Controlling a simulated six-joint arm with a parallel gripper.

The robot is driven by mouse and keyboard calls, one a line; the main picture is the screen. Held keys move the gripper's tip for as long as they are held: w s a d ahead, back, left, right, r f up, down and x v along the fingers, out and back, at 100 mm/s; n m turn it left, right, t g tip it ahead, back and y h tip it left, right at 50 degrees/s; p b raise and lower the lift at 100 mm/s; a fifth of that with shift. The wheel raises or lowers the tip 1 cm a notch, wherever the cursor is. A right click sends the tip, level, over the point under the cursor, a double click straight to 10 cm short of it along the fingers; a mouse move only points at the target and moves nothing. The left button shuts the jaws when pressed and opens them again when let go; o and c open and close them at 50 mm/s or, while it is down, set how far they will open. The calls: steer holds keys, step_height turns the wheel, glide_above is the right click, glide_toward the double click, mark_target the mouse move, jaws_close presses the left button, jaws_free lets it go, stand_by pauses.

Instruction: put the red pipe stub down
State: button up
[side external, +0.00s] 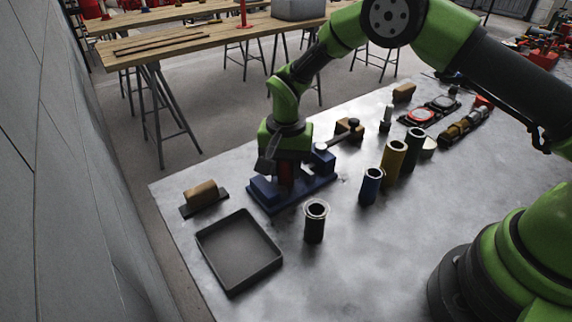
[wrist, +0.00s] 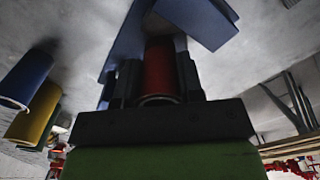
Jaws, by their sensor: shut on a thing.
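The red pipe stub (wrist: 160,68) stands between the two jaws of my gripper (wrist: 155,90) in the wrist view. In the side view my gripper (side external: 285,165) is low over a blue vise-like fixture (side external: 312,187), and a little of the red stub (side external: 286,177) shows below the jaws, between the fixture's blue blocks. The jaws are shut on the stub. Whether the stub's lower end touches the fixture's base is hidden.
A black pipe stub (side external: 314,224) and a blue one (side external: 371,187) stand nearby, with yellow (side external: 391,162) and dark (side external: 411,150) tubes behind. An empty grey tray (side external: 239,250) and a brush-like block (side external: 201,193) lie left. The front tabletop is clear.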

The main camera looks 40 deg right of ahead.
steer(key=o, duration=0.8)
steer(key=shift+f, duration=0.1)
steer(key=shift+c, duration=0.2)
step_height(320, 180, up, 12)
steer(key=shift+r, duration=0.2)
steer(key=s+d+r+n+t+y, duration=0.1)
steer(key=s+d+r+n+t, duration=0.15)
steer(key=s+r, duration=0.55)
steer(key=s+d+r+n+t+y, duration=0.1)
steer(key=s+d+r+t, duration=0.15)
steer(key=s+r, duration=0.6)
steer(key=s+d+f+n+t, duration=0.1)
steer(key=s+t, duration=0.1)
steer(key=s, duration=0.6)
